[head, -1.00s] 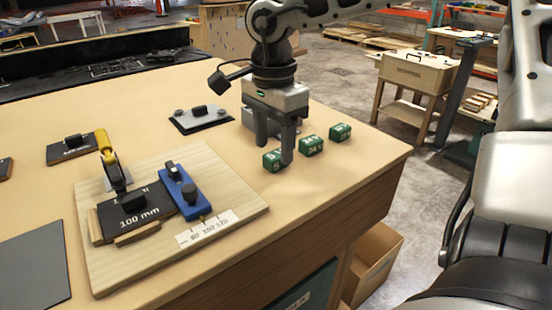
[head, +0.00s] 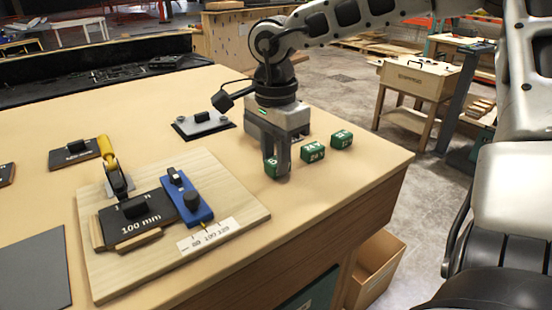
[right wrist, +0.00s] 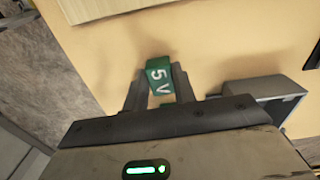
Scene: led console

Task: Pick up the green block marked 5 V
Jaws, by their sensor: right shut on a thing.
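The green block marked 5 V (right wrist: 160,78) sits between the two fingers of my right gripper in the right wrist view. In the head view my right gripper (head: 277,160) points down at the table, shut on this green block (head: 271,170), which is partly hidden by a finger. The block is at or very near the tabletop; I cannot tell whether it is lifted. Two other green blocks stand to its right on the table, a middle one (head: 312,152) and a far one (head: 341,139). My left gripper is not in view.
A wooden board (head: 236,191) on the table holds a black plate marked 100 mm (head: 150,222), a yellow-handled clamp (head: 107,150) and a blue slider piece (head: 186,198). A grey plate with a black knob (head: 203,123) lies behind. The table's right edge is close to the blocks.

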